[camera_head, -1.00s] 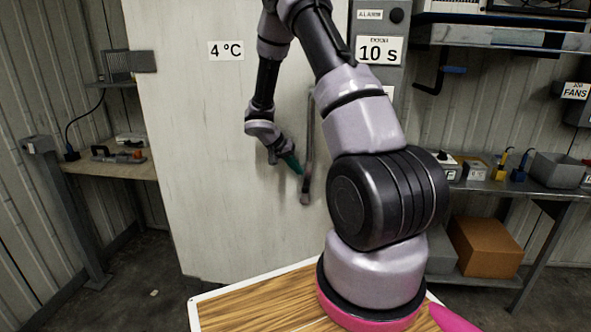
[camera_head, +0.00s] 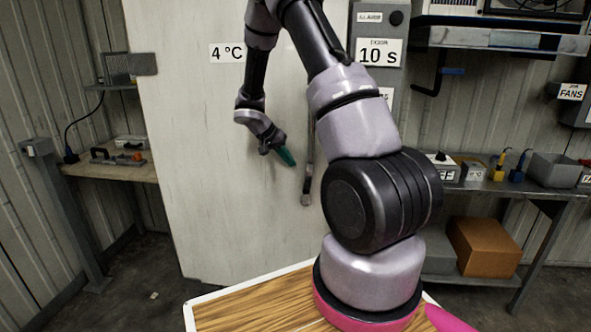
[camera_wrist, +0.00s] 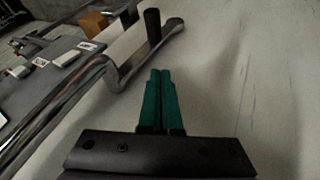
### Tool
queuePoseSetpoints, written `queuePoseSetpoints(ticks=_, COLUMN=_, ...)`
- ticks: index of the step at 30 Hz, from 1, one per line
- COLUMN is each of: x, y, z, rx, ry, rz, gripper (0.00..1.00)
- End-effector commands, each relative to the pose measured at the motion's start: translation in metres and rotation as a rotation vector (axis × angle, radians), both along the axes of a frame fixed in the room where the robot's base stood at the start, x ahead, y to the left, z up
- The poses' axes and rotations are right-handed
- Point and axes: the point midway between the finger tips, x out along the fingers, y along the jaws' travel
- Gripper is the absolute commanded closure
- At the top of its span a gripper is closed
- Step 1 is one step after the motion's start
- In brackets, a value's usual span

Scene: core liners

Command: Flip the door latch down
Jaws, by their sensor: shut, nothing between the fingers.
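The large pale door (camera_head: 215,190) stands in front of me, with a long upright metal bar (camera_head: 308,165) on its face, partly hidden behind my arm. The bar's lower end shows a small pale tip near the door's right side. In the wrist view the metal bar (camera_wrist: 118,75) runs along the left, bends, and ends near a dark cylinder (camera_wrist: 152,24). Which part is the latch I cannot tell for certain. My gripper (camera_head: 290,160) has green fingers, shut and empty, just left of the bar and apart from it. The fingers also show in the wrist view (camera_wrist: 161,72).
A grey control panel (camera_head: 375,85) is right of the door, partly behind my arm. A metal shelf (camera_head: 510,188) with boxes stands at the right; a wooden side table (camera_head: 120,172) stands at the left.

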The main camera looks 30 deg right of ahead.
Motion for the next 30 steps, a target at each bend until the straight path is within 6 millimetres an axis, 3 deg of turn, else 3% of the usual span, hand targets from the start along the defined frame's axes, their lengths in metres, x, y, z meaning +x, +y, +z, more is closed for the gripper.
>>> queuePoseSetpoints(ticks=6, x=-0.005, y=0.022, z=0.040, rx=0.000, ry=-0.002, rz=0.002, gripper=1.00)
queuePoseSetpoints(ticks=12, x=-0.008, y=0.031, z=0.057, rx=0.001, ry=-0.001, rz=0.000, gripper=1.00)
queuePoseSetpoints(ticks=24, x=-0.008, y=0.033, z=0.059, rx=0.000, ry=0.002, rz=0.000, gripper=1.00)
queuePoseSetpoints(ticks=30, x=-0.002, y=0.044, z=0.052, rx=0.000, ry=0.009, rz=0.001, gripper=1.00)
